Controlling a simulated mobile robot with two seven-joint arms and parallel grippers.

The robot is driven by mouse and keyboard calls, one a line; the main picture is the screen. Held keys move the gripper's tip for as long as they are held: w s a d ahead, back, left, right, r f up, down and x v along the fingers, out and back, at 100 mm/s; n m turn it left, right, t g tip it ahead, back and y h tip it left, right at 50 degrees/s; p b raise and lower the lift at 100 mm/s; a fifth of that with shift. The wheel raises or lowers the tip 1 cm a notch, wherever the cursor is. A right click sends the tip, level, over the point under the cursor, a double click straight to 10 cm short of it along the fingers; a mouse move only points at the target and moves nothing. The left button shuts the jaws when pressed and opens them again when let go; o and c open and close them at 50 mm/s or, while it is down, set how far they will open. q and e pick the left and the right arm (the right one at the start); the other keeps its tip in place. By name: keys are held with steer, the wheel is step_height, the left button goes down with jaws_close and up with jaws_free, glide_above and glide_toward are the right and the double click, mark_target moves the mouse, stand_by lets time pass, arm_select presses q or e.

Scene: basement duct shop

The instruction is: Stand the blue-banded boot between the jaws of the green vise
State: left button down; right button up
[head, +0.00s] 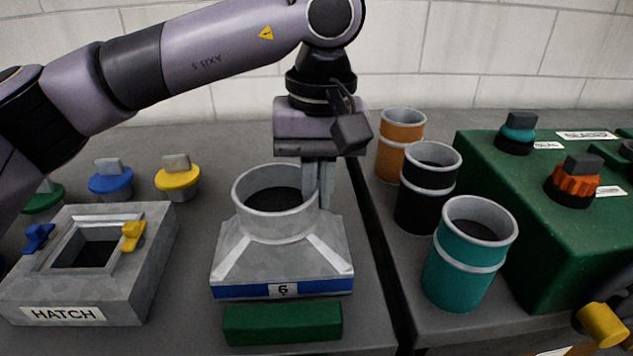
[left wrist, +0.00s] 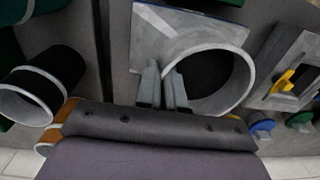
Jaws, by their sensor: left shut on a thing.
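The blue-banded boot (head: 283,254) is a grey metal duct piece with a round collar on top, a flared square base, a blue band and a "6" label. It looks upright. My left gripper (head: 318,196) is shut on the right side of its collar rim; in the left wrist view the fingers (left wrist: 164,88) straddle the collar wall of the boot (left wrist: 160,32). One green jaw of the vise (head: 283,324) shows just in front of the boot's base. The other jaw is hidden behind the boot. I cannot tell whether the base touches anything below. My right gripper is not in view.
A grey hatch block (head: 140,285) stands left, with blue (head: 111,179) and yellow (head: 177,176) knobs behind it. Orange (head: 399,143), black (head: 427,190) and teal (head: 467,256) cans stand close on the right, before a green machine (head: 560,235) with knobs.

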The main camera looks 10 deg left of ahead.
arm_select(q)
steer(key=shift+f+b, duration=0.4)
steer(key=shift+f, duration=0.25)
steer(key=c, duration=1.2)
jaws_free()
